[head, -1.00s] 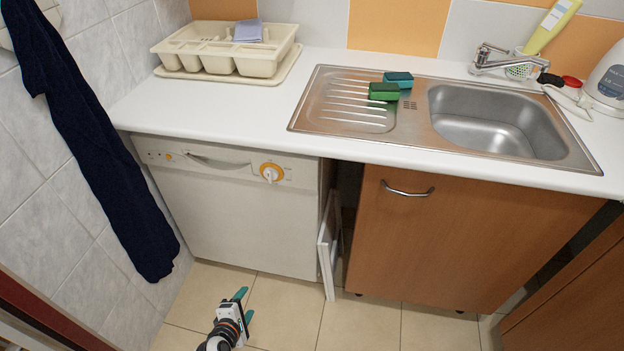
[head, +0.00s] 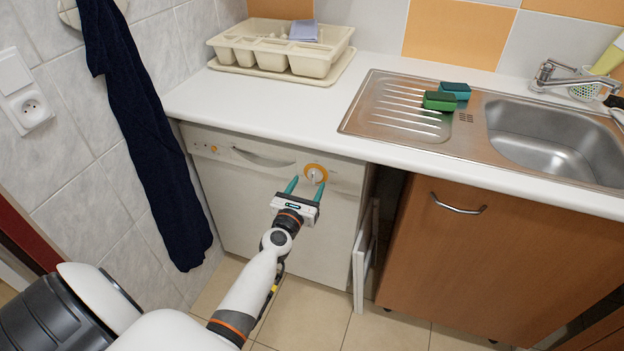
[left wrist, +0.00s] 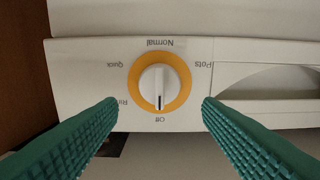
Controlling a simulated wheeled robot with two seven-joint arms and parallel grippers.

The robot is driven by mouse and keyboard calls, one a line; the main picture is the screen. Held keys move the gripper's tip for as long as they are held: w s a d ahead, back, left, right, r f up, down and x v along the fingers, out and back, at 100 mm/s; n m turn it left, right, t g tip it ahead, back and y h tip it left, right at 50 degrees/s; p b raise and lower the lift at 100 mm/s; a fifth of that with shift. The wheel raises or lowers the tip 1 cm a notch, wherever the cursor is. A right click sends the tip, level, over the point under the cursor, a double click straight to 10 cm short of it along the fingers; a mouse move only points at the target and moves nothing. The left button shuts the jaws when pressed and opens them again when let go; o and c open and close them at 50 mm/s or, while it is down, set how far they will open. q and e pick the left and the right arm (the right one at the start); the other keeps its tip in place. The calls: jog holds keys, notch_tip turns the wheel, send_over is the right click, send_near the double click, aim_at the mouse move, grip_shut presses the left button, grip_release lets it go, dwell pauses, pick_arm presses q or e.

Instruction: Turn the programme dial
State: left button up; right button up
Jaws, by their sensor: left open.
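The programme dial (head: 315,174) is a white knob with an orange ring, at the upper right of the white dishwasher's front (head: 262,205). In the left wrist view the dial (left wrist: 160,87) appears upside down, its dark pointer mark at the "Off" label, with "Normal", "Pots" and "Quick" around it. My left gripper (head: 304,187) is open, its two teal fingers just below and in front of the dial. In the left wrist view the fingers (left wrist: 161,110) lie to either side of the dial, apart from it. My right gripper is not in view.
A white counter (head: 270,105) overhangs the dishwasher, with a cream dish rack (head: 285,62) and a steel sink (head: 545,138). A white panel (head: 362,260) stands right of the dishwasher, beside a brown cabinet (head: 480,255). A dark towel (head: 140,130) hangs at left.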

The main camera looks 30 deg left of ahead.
aim_at(313, 177)
pick_arm(q)
jog(key=shift+x, duration=1.7)
jog(key=c, duration=1)
jog(key=shift+o, duration=0.2)
jog(key=shift+m, duration=0.3)
